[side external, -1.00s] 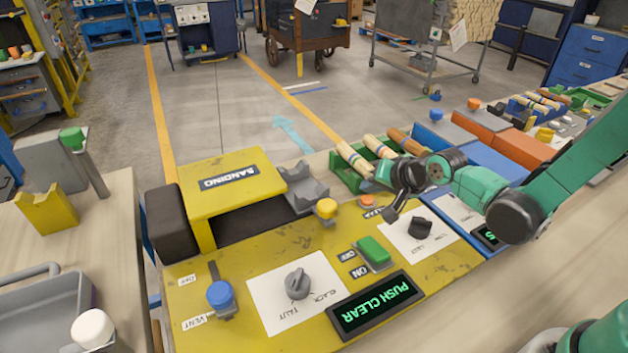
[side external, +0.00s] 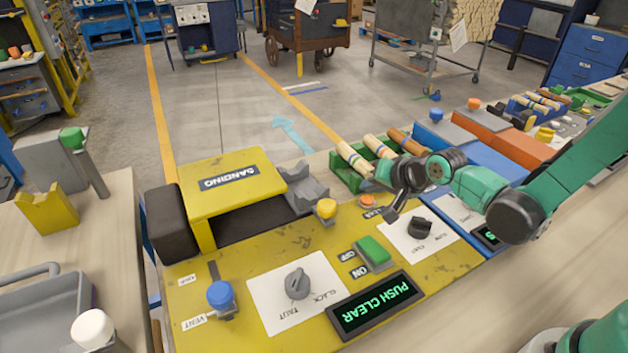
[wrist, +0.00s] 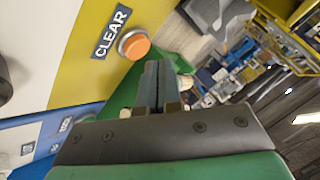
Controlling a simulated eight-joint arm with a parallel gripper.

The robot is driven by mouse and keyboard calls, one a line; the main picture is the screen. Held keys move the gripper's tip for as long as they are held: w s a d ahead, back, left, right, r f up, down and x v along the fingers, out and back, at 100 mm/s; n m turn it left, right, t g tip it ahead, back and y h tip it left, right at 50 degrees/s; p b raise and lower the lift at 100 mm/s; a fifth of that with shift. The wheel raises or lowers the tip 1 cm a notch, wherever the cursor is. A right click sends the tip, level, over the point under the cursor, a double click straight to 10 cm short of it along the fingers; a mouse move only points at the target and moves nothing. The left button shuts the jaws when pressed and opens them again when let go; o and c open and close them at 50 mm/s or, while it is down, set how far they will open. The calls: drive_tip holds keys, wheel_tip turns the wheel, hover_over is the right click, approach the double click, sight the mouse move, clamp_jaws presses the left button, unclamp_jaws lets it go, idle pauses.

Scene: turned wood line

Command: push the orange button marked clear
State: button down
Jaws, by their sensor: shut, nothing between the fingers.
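The orange button (side external: 367,201) is a round cap on the yellow sanding panel (side external: 265,250), near its far right edge. Its CLEAR label is partly hidden by my gripper in the side view. In the wrist view the orange button (wrist: 134,45) stands beside the readable CLEAR label (wrist: 111,33). My gripper (side external: 388,220) is shut and empty, close to the button on its right in the side view. In the wrist view the shut fingertips (wrist: 157,70) are below and right of the button, with no contact visible. A display (side external: 375,304) reads PUSH CLEAR in green.
Nearby on the panel are a black knob (side external: 420,227), a green rocker switch (side external: 374,252), a yellow knob (side external: 326,209), a grey knob (side external: 297,283) and a blue knob (side external: 220,294). A green tray (side external: 345,178) with turned wood pieces lies behind the button.

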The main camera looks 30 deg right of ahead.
sight(371, 202)
drive_tip(key=shift+f, duration=0.15)
idle(0.7)
drive_tip(key=shift+f, duration=0.25)
drive_tip(key=shift+r, duration=0.2)
drive_tip(key=shift+r, duration=0.2)
idle(0.3)
drive_tip(key=shift+r, duration=2.5)
